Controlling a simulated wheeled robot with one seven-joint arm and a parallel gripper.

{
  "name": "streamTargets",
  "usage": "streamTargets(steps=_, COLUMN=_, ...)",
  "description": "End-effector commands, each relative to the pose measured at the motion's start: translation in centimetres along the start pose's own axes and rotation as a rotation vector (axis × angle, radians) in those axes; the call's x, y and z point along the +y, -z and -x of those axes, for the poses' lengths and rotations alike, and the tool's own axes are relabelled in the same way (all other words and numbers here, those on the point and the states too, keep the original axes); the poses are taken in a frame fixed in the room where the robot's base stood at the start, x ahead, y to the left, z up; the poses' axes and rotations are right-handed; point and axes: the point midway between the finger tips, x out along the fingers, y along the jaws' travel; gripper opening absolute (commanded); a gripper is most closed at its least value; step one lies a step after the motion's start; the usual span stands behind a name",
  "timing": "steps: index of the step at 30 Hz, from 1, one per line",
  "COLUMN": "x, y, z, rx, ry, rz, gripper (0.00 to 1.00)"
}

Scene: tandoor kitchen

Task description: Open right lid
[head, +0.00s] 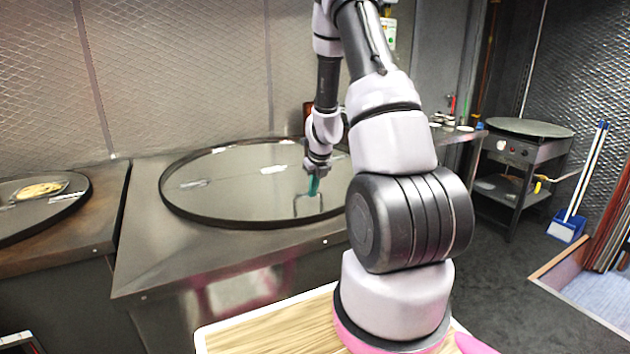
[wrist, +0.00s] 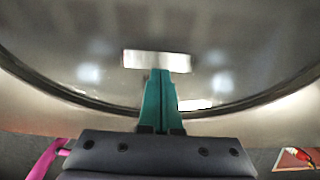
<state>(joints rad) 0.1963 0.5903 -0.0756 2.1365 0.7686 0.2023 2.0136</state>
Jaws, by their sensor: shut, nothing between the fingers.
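The right lid (head: 235,195) is a large round, shiny metal disc with a dark rim, lying flat in the right-hand counter in the head view. A thin, dark bracket-like shape (head: 295,203) shows near its front right edge; I cannot tell whether it is a handle or a reflection. My gripper (head: 314,188) points down over this part of the lid, its teal fingers shut and empty. In the wrist view the shut fingers (wrist: 159,90) reach over the lid's rim toward its shiny surface (wrist: 230,60). Whether they touch the lid is unclear. My arm hides the lid's right edge.
A second round lid (head: 50,215) with a flatbread-like shape on it lies at the left. A steel counter (head: 170,262) surrounds the right lid, with a patterned metal wall (head: 190,75) behind. A round-topped stand (head: 528,128) and a blue dustpan (head: 567,228) are at the right.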

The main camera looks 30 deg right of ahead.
Motion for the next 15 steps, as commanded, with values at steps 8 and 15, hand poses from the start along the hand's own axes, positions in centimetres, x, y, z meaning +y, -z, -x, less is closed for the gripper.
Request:
streamTargets(steps=8, x=0.0, y=0.0, z=-2.1, rx=0.0, ry=0.0, rz=0.002, gripper=0.0)
streamTargets(steps=15, x=0.0, y=0.0, z=-2.1, rx=0.0, ry=0.0, rz=0.002, gripper=0.0)
